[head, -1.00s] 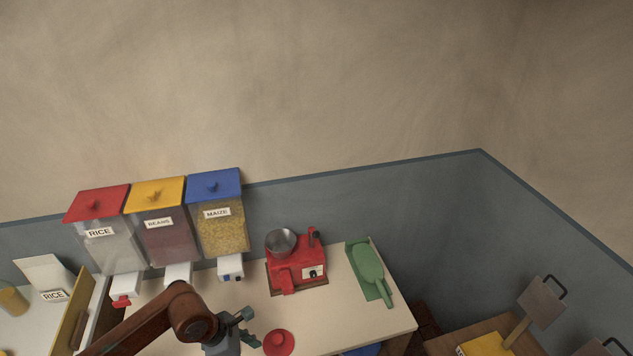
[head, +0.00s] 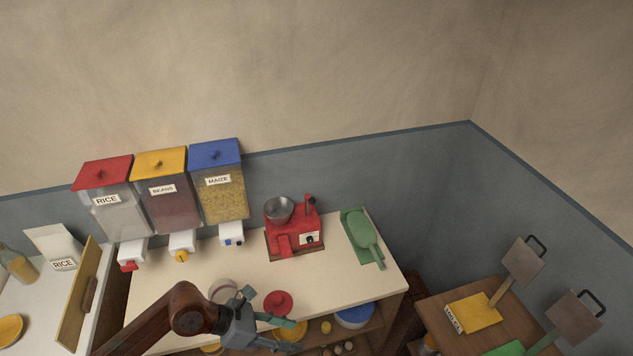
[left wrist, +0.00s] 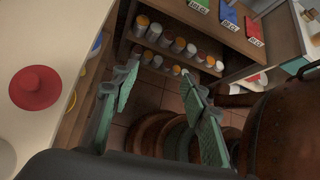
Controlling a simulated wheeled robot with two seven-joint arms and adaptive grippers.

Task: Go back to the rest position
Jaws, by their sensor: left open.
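My left gripper (head: 290,334) is open and empty at the front edge of the counter (head: 180,285) in the head view. In the left wrist view its two green-padded fingers (left wrist: 160,105) stand wide apart, with floor and shelves behind them. A red lid (head: 278,303) lies on the counter just beyond the gripper, and it also shows in the left wrist view (left wrist: 36,88). A pale round thing (head: 223,291) is partly hidden behind my left arm. My right gripper is not in view.
Rice (head: 106,215), beans (head: 170,205) and maize (head: 219,195) dispensers stand at the back. A red machine (head: 292,232) and a green scoop (head: 362,240) sit to their right. An open cabinet door (head: 77,300) stands at left. A wooden stand (head: 455,335) is at right.

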